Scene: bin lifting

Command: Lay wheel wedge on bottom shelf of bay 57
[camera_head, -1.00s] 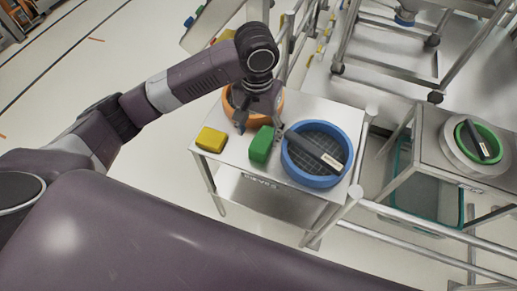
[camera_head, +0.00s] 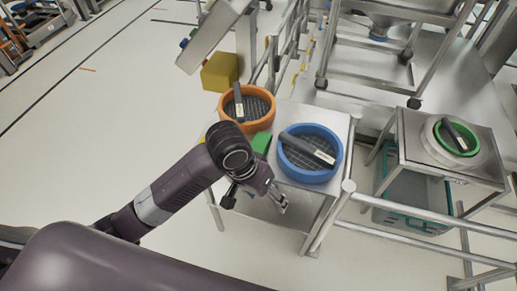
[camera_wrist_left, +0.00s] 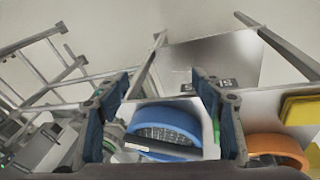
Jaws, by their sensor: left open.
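My left gripper (camera_head: 256,200) is open and empty at the front edge of the steel table (camera_head: 318,112), in front of the blocks and rings. A green block (camera_head: 260,143) on the table is partly hidden behind my wrist. A yellow block is almost wholly hidden behind the same arm. I cannot tell for sure which piece is the wheel wedge. No label for bay 57 is readable. In the left wrist view the open jaws (camera_wrist_left: 163,100) frame the blue ring (camera_wrist_left: 165,114), apart from it. My right gripper is not in view.
The blue ring (camera_head: 338,147) and the orange ring (camera_head: 228,122) each hold a dark bar. A yellow box (camera_head: 220,72) stands behind. A green ring (camera_head: 457,152) sits on the right bench. Steel rails (camera_head: 420,222) run at the right. Floor at the left is clear.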

